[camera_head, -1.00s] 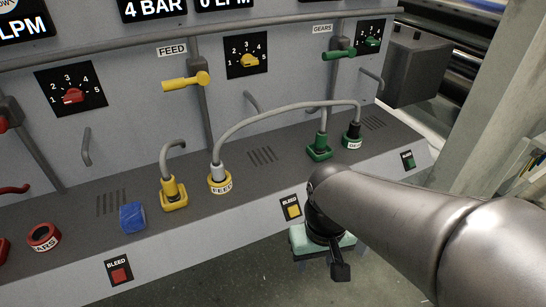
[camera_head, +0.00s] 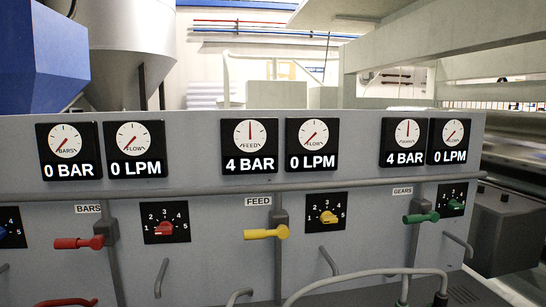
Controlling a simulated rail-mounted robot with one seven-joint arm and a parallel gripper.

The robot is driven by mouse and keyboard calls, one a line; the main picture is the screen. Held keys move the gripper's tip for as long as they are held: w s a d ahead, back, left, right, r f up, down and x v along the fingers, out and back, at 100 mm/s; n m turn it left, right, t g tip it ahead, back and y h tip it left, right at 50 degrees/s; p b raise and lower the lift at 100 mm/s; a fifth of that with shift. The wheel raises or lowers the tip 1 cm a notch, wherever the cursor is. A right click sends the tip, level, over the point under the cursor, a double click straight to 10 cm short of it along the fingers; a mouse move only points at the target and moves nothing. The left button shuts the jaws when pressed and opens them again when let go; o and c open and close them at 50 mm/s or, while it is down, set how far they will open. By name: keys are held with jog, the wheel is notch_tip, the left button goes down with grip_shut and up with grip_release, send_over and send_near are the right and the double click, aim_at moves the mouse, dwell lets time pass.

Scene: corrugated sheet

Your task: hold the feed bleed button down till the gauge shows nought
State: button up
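The feed pressure gauge (camera_head: 250,146) is on the panel's upper middle in the head view. It reads 4 BAR and its needle points straight up. The feed flow gauge (camera_head: 313,146) beside it reads 0 LPM. The yellow feed lever (camera_head: 266,233) lies level, pointing left, below the FEED label (camera_head: 258,202). The yellow feed dial (camera_head: 327,217) is to its right. The feed bleed button and my gripper are outside the current view, so contact between them cannot be seen.
The bars pressure gauge (camera_head: 65,152) reads 0 BAR, and the gears pressure gauge (camera_head: 405,142) reads 4 BAR. The red lever (camera_head: 79,243) and green lever (camera_head: 421,217) lie level. A grey hose (camera_head: 365,272) arches along the bottom edge. A dark box (camera_head: 503,228) stands at right.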

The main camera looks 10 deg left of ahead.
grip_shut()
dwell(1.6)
